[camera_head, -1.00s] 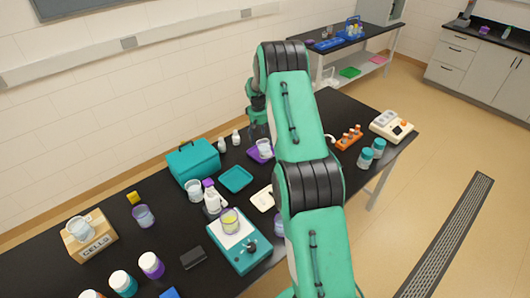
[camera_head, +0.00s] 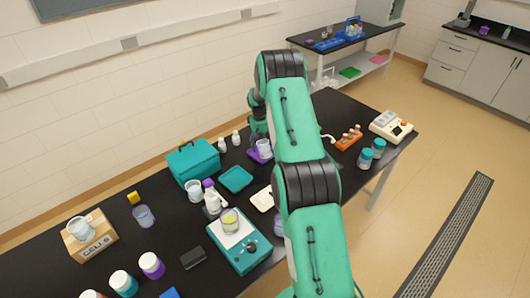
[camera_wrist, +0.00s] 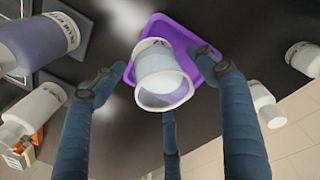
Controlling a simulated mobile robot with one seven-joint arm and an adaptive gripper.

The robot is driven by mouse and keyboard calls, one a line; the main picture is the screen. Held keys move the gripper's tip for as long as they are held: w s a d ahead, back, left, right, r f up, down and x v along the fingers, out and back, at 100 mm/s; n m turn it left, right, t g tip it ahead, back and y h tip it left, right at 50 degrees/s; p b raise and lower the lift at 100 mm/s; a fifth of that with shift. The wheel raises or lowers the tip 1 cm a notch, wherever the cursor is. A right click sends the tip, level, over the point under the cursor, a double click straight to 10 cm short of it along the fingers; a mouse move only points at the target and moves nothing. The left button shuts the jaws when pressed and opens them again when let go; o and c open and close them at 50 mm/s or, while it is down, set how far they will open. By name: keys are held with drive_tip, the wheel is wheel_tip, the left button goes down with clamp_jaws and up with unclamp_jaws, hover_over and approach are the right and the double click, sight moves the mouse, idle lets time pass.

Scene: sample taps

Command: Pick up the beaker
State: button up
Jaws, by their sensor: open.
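A clear beaker (camera_wrist: 163,75) with pale contents stands on a small purple tray (camera_wrist: 201,49) in the wrist view. My gripper (camera_wrist: 160,70) is open, with dark blue fingers on either side of the beaker and a third finger below it in the picture. I cannot tell whether any finger touches the glass. In the head view the beaker (camera_head: 264,148) and purple tray (camera_head: 253,156) are just left of my arm, and my gripper (camera_head: 258,130) is partly hidden behind my arm. Another beaker with yellow liquid (camera_head: 230,221) stands on a teal scale-like device (camera_head: 252,258).
Two small white bottles (camera_head: 229,141) stand close left of the purple tray. A teal case (camera_head: 193,162), a teal tray (camera_head: 236,180) and another beaker (camera_head: 194,190) are farther left. An orange rack (camera_head: 348,138) and teal-lidded jars (camera_head: 371,153) lie to the right.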

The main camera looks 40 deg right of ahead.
drive_tip(key=shift+d+f, duration=0.1)
drive_tip(key=shift+f, duration=0.55)
drive_tip(key=shift+c, duration=0.5)
drive_tip(key=c, duration=1.3)
drive_tip(key=shift+o, duration=0.2)
drive_tip(key=shift+r, duration=0.25)
drive_tip(key=shift+r, duration=1.6)
drive_tip(key=s+a+r, duration=0.1)
drive_tip(key=s+a, duration=0.7)
drive_tip(key=s, duration=0.5)
drive_tip(key=shift+s+r+b, duration=0.2)
drive_tip(key=shift+s+b, duration=0.05)
drive_tip(key=shift+b, duration=0.2)
drive_tip(key=shift+s+a, duration=0.1)
